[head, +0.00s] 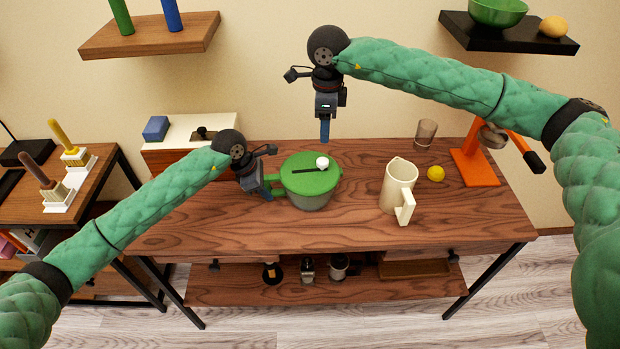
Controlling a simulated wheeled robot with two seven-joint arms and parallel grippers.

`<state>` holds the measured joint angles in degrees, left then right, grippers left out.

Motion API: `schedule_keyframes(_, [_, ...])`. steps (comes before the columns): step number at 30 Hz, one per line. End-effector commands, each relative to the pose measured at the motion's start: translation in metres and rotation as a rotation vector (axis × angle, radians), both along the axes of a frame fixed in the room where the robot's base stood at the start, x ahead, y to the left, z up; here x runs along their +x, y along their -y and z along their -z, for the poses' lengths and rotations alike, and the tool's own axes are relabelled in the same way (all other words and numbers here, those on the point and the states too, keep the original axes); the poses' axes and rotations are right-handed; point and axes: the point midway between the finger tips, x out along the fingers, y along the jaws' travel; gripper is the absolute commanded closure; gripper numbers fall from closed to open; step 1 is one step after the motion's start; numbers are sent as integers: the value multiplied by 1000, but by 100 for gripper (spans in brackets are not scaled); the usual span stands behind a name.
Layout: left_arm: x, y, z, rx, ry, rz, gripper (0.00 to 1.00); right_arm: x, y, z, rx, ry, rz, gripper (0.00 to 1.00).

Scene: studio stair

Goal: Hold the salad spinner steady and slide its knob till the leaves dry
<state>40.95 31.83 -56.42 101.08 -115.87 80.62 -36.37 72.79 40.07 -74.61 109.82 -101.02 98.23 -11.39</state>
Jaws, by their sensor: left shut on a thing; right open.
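The salad spinner (308,190) stands upright on the wooden table, with a green lid and a greyish see-through bowl. A dark slot runs across the lid, and the white knob (322,163) sits at the slot's right end. My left gripper (272,189) is shut on the spinner at its left side, by the green handle. My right gripper (325,138) is open and empty, pointing down above and behind the spinner, apart from the knob. The leaves inside the bowl cannot be made out.
A cream pitcher (396,187), a yellow ball (436,173), a glass (426,132) and an orange stand (474,168) are on the right of the table (240,235). A white-topped box (187,130) stands at the back left. The table front is clear.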

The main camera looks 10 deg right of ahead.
Motion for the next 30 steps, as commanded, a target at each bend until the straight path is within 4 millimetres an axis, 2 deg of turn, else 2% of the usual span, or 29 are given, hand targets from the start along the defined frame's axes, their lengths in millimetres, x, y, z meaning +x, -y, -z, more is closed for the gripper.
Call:
schedule_keyframes(1, [0,0,0,0,0,0,100,0,0,0,0,0,0,45])
schedule_keyframes(2, [0,1,-1,-2,1,1,78,0,0,0,0,0,0,45])
schedule_keyframes(5, [0,0,-1,-1,1,1,58,0,0,0,0,0,0,45])
schedule_keyframes(6, [0,0,-1,-1,1,0,55,0,0,0,0,0,0,45])
schedule_keyframes(17, [0,-2,-4,1,1,0,55,0,0,0,0,0,0,45])
schedule_keyframes(23, [1,-13,-29,1,2,-1,55,0,0,0,0,0,0,45])
schedule_keyframes(30, [1,-30,-72,1,2,0,55,0,0,0,0,0,0,45])
